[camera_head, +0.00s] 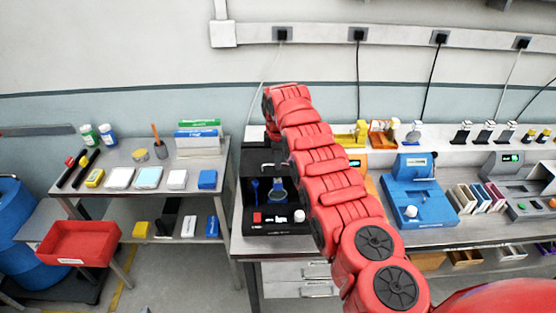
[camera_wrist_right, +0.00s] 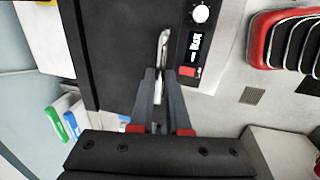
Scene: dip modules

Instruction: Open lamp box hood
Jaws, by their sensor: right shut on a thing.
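The lamp box (camera_head: 249,222) is a black box on the bench in the head view, partly hidden behind my right arm. Its hood (camera_head: 256,158) is a dark panel with a silver handle (camera_wrist_right: 163,45). Below the hood, the dark inside shows a blue item (camera_head: 255,189) and a round blue-grey piece (camera_head: 279,193). My right gripper (camera_wrist_right: 159,75) is shut on the handle in the right wrist view. How far the hood is tilted is hard to tell. My left gripper is not in view.
The box front carries a red switch (camera_wrist_right: 187,71), a display and a white knob (camera_wrist_right: 200,13). A blue device (camera_head: 412,190) stands to the right. A side table (camera_head: 133,182) with several small items is at left, with a red bin (camera_head: 80,243) nearby.

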